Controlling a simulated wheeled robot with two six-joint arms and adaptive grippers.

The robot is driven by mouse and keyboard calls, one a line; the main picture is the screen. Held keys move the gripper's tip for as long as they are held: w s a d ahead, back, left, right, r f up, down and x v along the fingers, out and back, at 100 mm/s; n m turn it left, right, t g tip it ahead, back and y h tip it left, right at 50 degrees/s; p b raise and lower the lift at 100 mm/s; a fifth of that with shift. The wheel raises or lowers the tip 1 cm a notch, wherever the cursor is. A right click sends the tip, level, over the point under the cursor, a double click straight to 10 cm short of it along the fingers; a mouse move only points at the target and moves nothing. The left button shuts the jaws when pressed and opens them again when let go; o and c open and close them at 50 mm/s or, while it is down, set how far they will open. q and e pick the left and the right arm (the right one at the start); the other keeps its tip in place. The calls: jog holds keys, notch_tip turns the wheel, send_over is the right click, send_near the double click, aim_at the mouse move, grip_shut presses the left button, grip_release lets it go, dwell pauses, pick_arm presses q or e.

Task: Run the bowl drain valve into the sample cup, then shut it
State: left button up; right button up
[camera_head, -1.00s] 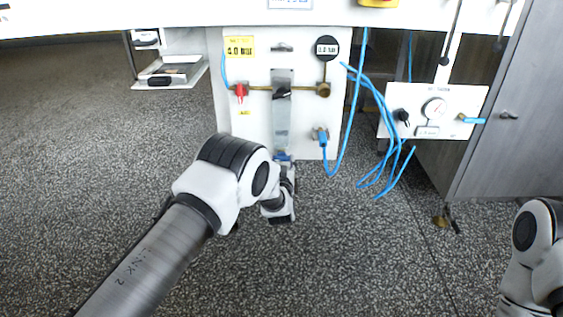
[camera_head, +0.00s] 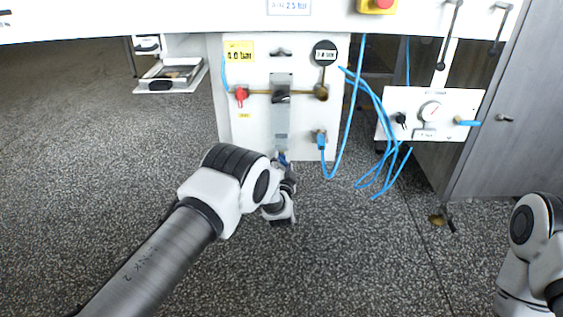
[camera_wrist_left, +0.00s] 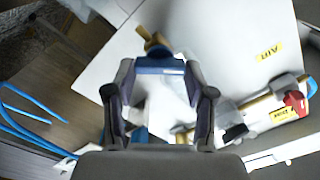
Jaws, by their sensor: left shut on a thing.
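The white panel (camera_head: 250,125) carries a brass line with a dark filter head and a tall, see-through bowl (camera_head: 282,118) hanging below it. A blue piece (camera_head: 282,159) shows at the bowl's lower end. My left gripper (camera_wrist_left: 160,68) is shut on a blue bar-like handle, which lies between its fingertips beside a brass fitting (camera_wrist_left: 152,43). I take this for the drain valve; how far it is turned I cannot tell. In the head view, my own wrist partly hides the grip. I cannot make out the sample cup. My right gripper is out of view.
A red-handled valve (camera_head: 241,95) is left of the bowl. A blue hose coupling (camera_head: 321,140) and loose blue hoses (camera_head: 378,130) are to the right. A gauge panel (camera_head: 455,103) and a grey cabinet (camera_head: 505,150) stand further right. The speckled floor below is open.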

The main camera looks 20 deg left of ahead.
pick_arm(q)
jog(key=m, duration=0.5)
jog(key=shift+f+p, duration=0.1)
jog(key=shift+p, duration=0.2)
jog(key=shift+d, duration=0.1)
jog(key=o, duration=1.2)
jog(key=shift+c, duration=0.2)
jog(key=shift+s, duration=0.1)
jog(key=v, duration=1.1)
jog(key=shift+s, duration=0.35)
jog(key=shift+d, duration=0.15)
